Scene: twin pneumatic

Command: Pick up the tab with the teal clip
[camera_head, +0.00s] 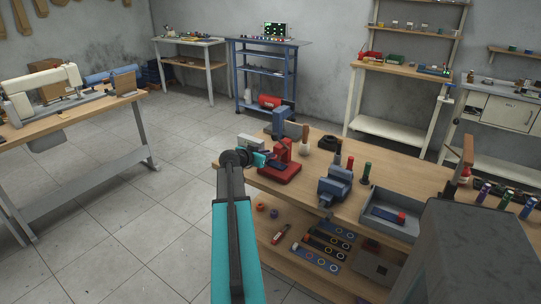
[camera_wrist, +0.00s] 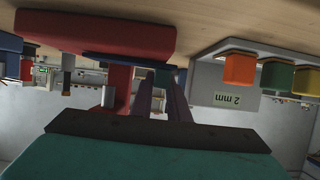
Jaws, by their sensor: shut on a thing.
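My gripper (camera_wrist: 163,80) reaches in at a red bench device (camera_head: 285,166) near the left end of the wooden bench. A dark blue flat strip (camera_wrist: 112,61) lies beside the fingertips, along the red base (camera_wrist: 100,36). Whether this strip is the tab's body I cannot tell. In the head view the fingertips and the held piece are small, close to the red device and partly hidden by my wrist.
A grey holder marked "2 mm" (camera_wrist: 223,98) with orange, green and yellow blocks is at right in the wrist view. A blue vise (camera_head: 336,184) and a grey tray (camera_head: 388,222) stand further right on the bench (camera_head: 310,192). Floor left of the bench is clear.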

